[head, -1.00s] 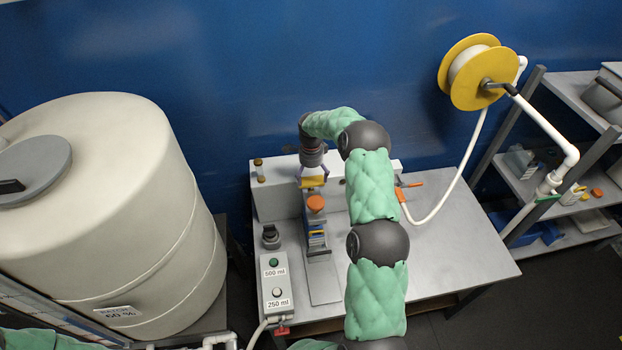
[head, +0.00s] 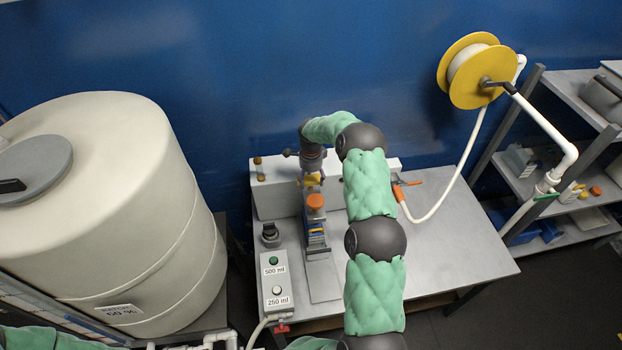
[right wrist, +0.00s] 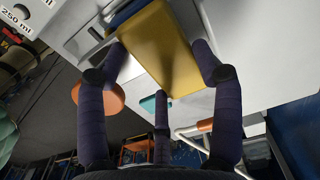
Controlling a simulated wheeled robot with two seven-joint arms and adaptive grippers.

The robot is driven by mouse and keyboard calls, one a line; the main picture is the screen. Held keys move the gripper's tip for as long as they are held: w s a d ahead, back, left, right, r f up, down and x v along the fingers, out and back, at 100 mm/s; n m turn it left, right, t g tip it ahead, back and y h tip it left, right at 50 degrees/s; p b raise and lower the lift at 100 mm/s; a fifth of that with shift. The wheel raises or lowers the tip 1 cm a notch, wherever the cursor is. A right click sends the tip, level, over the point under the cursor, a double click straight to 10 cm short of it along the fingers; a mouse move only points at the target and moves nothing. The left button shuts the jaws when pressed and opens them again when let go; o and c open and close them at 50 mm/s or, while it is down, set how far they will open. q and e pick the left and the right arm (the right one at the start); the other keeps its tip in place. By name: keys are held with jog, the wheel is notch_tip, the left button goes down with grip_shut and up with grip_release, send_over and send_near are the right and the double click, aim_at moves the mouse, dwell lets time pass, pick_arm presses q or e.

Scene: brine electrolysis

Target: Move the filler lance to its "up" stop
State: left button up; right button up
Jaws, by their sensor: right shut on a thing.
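A yellow block (head: 312,180), which looks like the filler lance's grip, stands at the filling station just above an orange knob (head: 315,201). In the right wrist view the yellow block (right wrist: 165,48) lies between the purple fingers of my right gripper (right wrist: 165,75). My right gripper (head: 311,174) reaches down from above and is shut on the block. The lance's lower part and its stops cannot be made out. The orange knob (right wrist: 100,97) also shows beside the fingers in the right wrist view. My left gripper is out of view.
A control box (head: 274,283) marked 500 ml and 250 ml stands on the grey table (head: 450,250). A large cream tank (head: 110,210) is at the left. A yellow hose reel (head: 480,72) hangs on the right, its white hose running to the table.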

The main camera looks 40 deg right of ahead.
notch_tip(320, 180, up, 5)
jog(key=shift+f, duration=0.15)
jog(key=shift+w, duration=0.1)
jog(key=o, duration=1.7)
notch_tip(320, 180, up, 12)
jog(key=shift+f, duration=0.1)
